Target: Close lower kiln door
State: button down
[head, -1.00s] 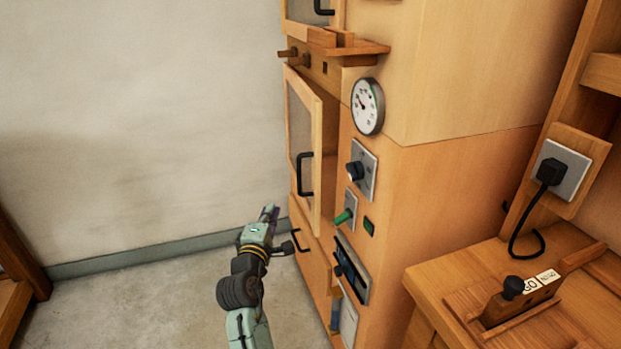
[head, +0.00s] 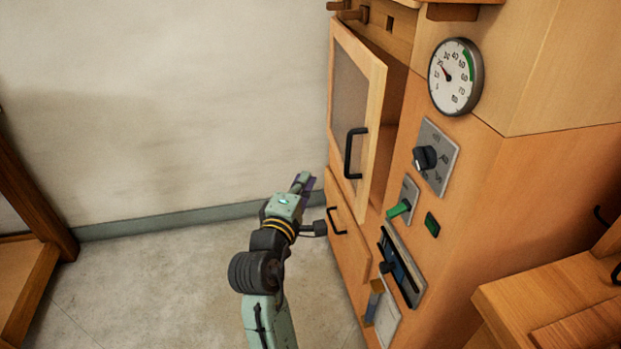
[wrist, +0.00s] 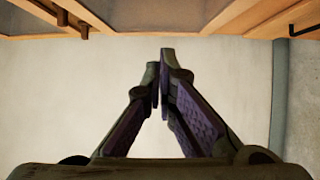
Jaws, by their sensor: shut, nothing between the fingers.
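The lower kiln door (head: 358,115) is a wooden frame with a glass-like pane and a black bar handle (head: 354,153). It stands partly open, with a gap between its right edge and the wooden kiln cabinet (head: 459,228). My gripper (head: 305,181) is in front of the wall, to the left of the door's lower part and apart from the handle. In the wrist view my gripper's fingers (wrist: 161,75) are shut at the tips, with nothing between them. Wooden edges of the cabinet run along the top of the wrist view.
Below the door is a drawer (head: 347,238) with a black handle. The cabinet front carries a gauge (head: 455,77), a black knob (head: 425,159) and a green lever (head: 399,209). A workbench (head: 545,300) stands at the right. The floor (head: 160,290) at left is clear.

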jog(key=w+d+p, duration=0.2)
jog(key=w+d, duration=0.3)
jog(key=w, duration=0.2)
jog(key=shift+d, duration=0.3)
jog(key=shift+w, duration=0.1)
